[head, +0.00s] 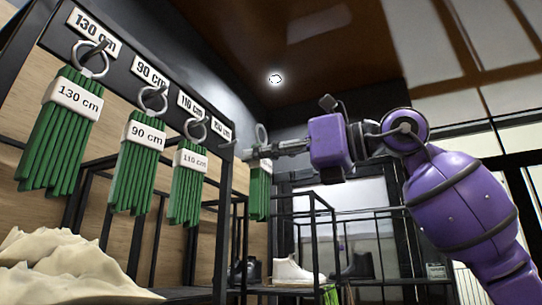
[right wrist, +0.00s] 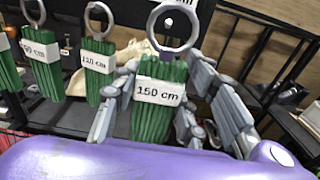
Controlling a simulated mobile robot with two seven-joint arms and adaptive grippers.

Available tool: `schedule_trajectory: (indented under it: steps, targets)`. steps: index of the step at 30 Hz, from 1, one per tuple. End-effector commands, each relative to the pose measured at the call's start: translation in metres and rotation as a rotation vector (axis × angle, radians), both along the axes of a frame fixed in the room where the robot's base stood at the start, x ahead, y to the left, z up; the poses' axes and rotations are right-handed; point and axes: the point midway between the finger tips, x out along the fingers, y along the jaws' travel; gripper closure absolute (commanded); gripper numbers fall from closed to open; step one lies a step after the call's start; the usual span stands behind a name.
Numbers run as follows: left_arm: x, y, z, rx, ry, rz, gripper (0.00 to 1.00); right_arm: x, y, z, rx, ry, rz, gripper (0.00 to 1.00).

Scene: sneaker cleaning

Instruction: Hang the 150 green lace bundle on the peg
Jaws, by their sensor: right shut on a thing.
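My right gripper (head: 258,152) is shut on the 150 cm green lace bundle (head: 260,192), just right of the label rail's far end. In the right wrist view the bundle (right wrist: 152,122) hangs upright between the two grey fingers (right wrist: 160,108), with its white "150 cm" tag facing the camera. Its metal ring (right wrist: 173,27) stands above the fingers. In the head view the ring (head: 261,133) is close to the peg (head: 229,145) under the last label (head: 222,128), to its right. I see no clear contact between ring and peg. My left gripper is not in view.
Green bundles tagged 130 cm (head: 60,135), 90 cm (head: 136,170) and 110 cm (head: 187,190) hang by rings along the dark rack. Shoes (head: 292,271) stand on a shelf behind. A crumpled beige cloth (head: 65,268) lies at lower left.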

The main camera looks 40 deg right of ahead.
Motion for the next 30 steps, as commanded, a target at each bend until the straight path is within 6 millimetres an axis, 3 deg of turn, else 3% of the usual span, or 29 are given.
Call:
schedule_trajectory:
  steps: [12, 30]
  targets:
    - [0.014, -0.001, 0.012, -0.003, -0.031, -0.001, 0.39, 0.023, 0.010, -0.001, 0.000, -0.001, 0.002, 0.83]
    - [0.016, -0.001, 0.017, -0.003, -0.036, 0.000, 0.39, 0.056, 0.024, -0.004, 0.001, -0.002, 0.002, 0.83]
